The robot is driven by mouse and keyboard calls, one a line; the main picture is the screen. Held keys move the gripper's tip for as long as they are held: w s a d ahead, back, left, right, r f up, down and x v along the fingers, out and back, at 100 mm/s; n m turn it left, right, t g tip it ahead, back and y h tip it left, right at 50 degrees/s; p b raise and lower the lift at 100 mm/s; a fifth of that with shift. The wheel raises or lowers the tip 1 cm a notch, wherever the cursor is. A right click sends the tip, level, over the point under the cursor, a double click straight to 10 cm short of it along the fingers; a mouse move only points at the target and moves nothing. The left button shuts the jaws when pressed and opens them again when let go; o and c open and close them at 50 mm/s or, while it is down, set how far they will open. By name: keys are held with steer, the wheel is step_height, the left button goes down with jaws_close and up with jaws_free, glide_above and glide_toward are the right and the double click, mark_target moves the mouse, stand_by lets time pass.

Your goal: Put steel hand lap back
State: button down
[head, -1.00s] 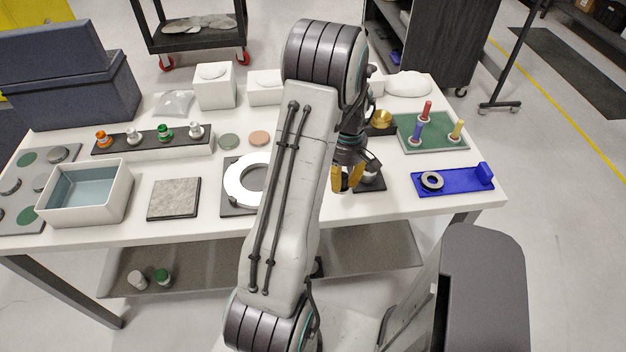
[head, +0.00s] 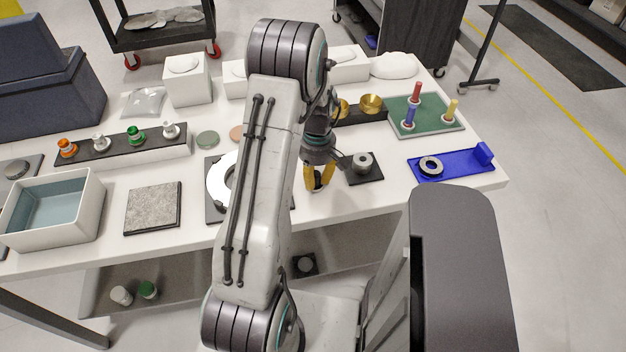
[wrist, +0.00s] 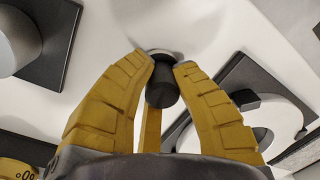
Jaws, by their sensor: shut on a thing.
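My gripper (head: 318,184) hangs over the front middle of the white table, its yellow fingers pointing down. In the wrist view the gripper (wrist: 165,68) is closed around a dark cylindrical knob (wrist: 161,92) with a paler round rim at its far end. This looks like the hand lap by its handle; its lower face is hidden. I cannot tell whether it touches the table. A black square pad (head: 376,178) with a grey steel cylinder (head: 363,161) stands just right of the gripper. A white ring (head: 216,184) on a dark plate lies to the left, partly behind my arm.
A grey stone plate (head: 152,208) and a white bin (head: 92,222) lie further left. A row of fittings on a rack (head: 115,150) stands behind them. A blue stand (head: 455,165) and a green peg board (head: 435,122) are on the right. Bare tabletop lies in front of the pad.

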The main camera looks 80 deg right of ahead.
steer(key=c, duration=1.1)
jaws_free()
steer(key=r, duration=0.8)
steer(key=d+r, duration=0.1)
steer(key=r, duration=0.3)
steer(key=shift+r+b, duration=0.1)
steer(key=shift+b, duration=0.3)
